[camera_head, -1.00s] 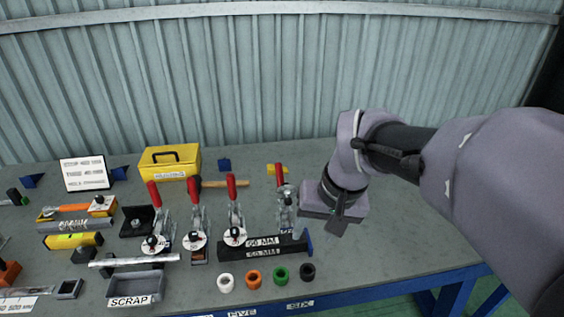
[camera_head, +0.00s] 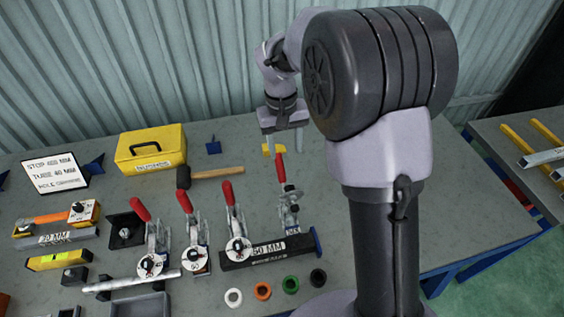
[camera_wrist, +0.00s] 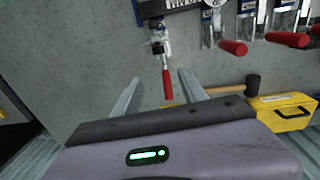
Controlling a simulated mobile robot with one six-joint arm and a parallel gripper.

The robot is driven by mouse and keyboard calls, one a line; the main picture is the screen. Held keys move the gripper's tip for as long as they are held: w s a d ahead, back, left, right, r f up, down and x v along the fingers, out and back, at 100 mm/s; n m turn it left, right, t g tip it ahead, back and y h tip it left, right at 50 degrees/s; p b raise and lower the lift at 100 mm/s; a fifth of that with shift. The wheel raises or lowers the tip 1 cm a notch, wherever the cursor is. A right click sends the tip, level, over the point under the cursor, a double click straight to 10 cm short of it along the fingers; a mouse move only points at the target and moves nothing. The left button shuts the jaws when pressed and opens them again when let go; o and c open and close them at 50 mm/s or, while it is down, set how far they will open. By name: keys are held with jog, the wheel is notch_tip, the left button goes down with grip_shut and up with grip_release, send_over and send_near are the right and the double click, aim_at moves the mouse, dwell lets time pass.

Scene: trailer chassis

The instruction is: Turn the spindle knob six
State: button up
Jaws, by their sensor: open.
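Several red-handled toggle clamps stand in a row on the grey bench. The rightmost clamp (camera_head: 288,210) has metal spindle parts and no white dial facing me; it also shows in the wrist view (camera_wrist: 159,42). I cannot read which knob is six. The other clamps, such as the one beside it (camera_head: 237,240), carry white dials with markings too small to read. My gripper (camera_head: 284,138) is over the bench behind the rightmost clamp. In the wrist view my gripper (camera_wrist: 160,88) has its fingers apart and empty, with the clamp's red handle (camera_wrist: 167,83) beyond, between them.
A yellow box (camera_head: 151,150), a hammer (camera_head: 210,175) and a small yellow block (camera_head: 273,150) lie behind the clamps. A black 60 MM bar (camera_head: 265,250) and several coloured rings (camera_head: 262,291) are in front. My arm hides part of the bench's right side.

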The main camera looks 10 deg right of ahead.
jog(key=b, duration=0.2)
send_near(289, 186)
jog(key=f, duration=0.3)
jog(key=f+b, duration=0.1)
jog(key=f, duration=0.6)
jog(key=shift+w+d+b, duration=0.25)
jog(key=shift+d+b, duration=0.05)
jog(key=shift+d, duration=0.1)
jog(key=shift+r, duration=0.1)
grip_shut()
jog(key=shift+a+h+b, duration=0.3)
jog(key=shift+h+b, duration=0.15)
jog(key=shift+h, duration=0.55)
jog(key=shift+a+f+m+h+b, duration=0.15)
jog(key=shift+h+b, duration=0.1)
jog(key=shift+h, duration=0.25)
jog(key=shift+d+f+m+h+b, duration=0.15)
jog(key=shift+h+b, duration=0.1)
jog(key=shift+h, duration=0.25)
jog(key=shift+r+h, duration=0.2)
jog(key=shift+h, duration=0.2)
